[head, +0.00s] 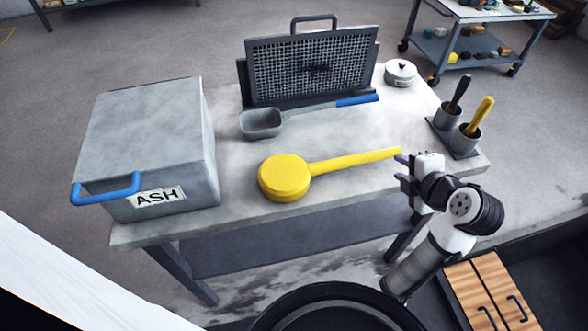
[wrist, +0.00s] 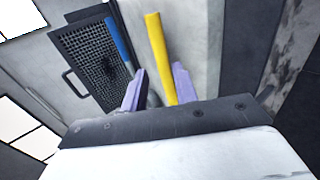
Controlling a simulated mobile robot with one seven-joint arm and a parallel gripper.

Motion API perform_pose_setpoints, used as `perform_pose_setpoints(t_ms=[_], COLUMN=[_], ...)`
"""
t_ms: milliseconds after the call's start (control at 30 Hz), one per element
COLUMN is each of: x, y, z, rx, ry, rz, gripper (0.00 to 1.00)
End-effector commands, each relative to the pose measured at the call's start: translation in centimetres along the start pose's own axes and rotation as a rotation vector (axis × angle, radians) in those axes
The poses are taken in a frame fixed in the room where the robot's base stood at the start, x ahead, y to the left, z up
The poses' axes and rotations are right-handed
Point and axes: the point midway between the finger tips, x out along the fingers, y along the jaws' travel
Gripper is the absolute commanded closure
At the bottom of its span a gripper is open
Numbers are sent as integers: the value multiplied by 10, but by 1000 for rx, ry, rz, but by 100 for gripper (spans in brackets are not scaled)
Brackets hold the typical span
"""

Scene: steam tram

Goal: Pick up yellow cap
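The yellow cap (head: 285,177) is a round yellow disc with a long straight yellow handle (head: 350,161). It lies on the grey table, with the handle pointing right toward my gripper. My gripper (head: 399,169) is at the handle's free end, near the table's right front part. Whether the handle is at fingertip depth is hard to tell. The disc is not clear in the wrist view.
On the table (head: 235,205) stand a grey ASH box (head: 150,140), a mesh screen (head: 312,68), a blue-handled scoop (head: 262,122), a lidded pot (head: 400,72) and two cups with handled tools (head: 466,137). Bare tabletop surrounds the yellow cap.

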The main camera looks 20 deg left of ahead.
Motion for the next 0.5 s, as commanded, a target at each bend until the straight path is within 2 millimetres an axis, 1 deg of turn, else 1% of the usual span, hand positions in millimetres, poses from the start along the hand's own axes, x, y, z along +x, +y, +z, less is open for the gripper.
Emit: perform_pose_setpoints(t_ms=[33, 100, 200, 367, 500], x=[11, 23, 36, 46, 62], y=[0, 1, 1, 1, 3], z=[-1, -1, -1, -1, -4], rx=[2, 1, 1, 2, 2], ry=[6, 4, 2, 0, 4], rz=[-3, -2, -1, -1, -3], gripper=[71, 71, 71, 71, 71])
